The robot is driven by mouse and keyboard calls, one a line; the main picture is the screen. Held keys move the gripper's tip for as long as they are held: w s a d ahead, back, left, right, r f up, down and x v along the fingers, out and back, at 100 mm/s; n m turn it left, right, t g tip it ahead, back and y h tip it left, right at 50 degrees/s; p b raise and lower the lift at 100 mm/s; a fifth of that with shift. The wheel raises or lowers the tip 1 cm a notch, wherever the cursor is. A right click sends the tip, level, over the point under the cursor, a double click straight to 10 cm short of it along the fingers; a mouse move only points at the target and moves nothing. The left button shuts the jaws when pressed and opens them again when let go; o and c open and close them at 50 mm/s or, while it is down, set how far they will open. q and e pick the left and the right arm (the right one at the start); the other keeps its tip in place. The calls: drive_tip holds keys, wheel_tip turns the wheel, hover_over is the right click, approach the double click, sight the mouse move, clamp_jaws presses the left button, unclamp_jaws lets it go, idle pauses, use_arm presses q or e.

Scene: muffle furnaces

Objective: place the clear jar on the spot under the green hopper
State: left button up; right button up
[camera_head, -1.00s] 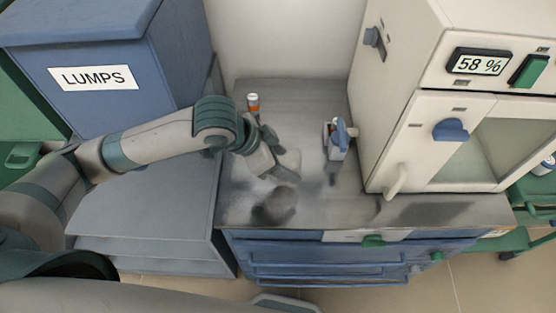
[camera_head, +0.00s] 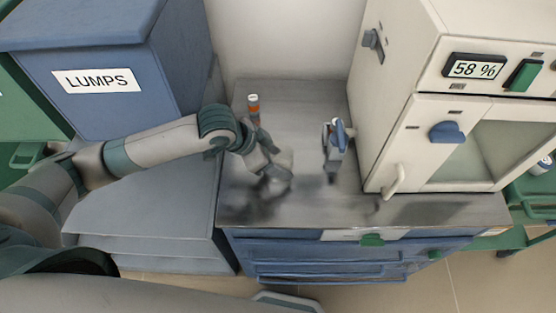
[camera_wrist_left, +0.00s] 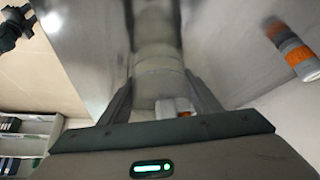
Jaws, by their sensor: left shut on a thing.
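My left arm reaches over the grey metal worktop from the left, and its gripper (camera_head: 274,178) is low above the surface. In the left wrist view the two dark fingers (camera_wrist_left: 160,100) are shut on a clear, greyish cylindrical thing, which looks like the clear jar (camera_wrist_left: 158,72). In the head view the jar can hardly be told from the gripper and the metal. A green surface (camera_head: 18,115) shows at the left edge; I cannot tell whether it belongs to the green hopper. No spot under it shows.
A blue bin labelled LUMPS (camera_head: 100,95) stands left, above grey shelving (camera_head: 150,210). An orange-and-white vial (camera_head: 253,104) stands behind the gripper.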

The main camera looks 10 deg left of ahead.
use_arm(q)
drive_tip(key=shift+f, duration=0.55)
drive_tip(key=shift+f, duration=0.1)
drive_tip(key=o, duration=1)
drive_tip(key=shift+o, duration=0.2)
drive_tip(key=shift+s+a+r, duration=0.1)
drive_tip(key=shift+a+r, duration=0.15)
drive_tip(key=shift+r, duration=0.35)
drive_tip(key=b+v, duration=0.1)
drive_tip(key=v, duration=1)
drive_tip(key=shift+f, duration=0.1)
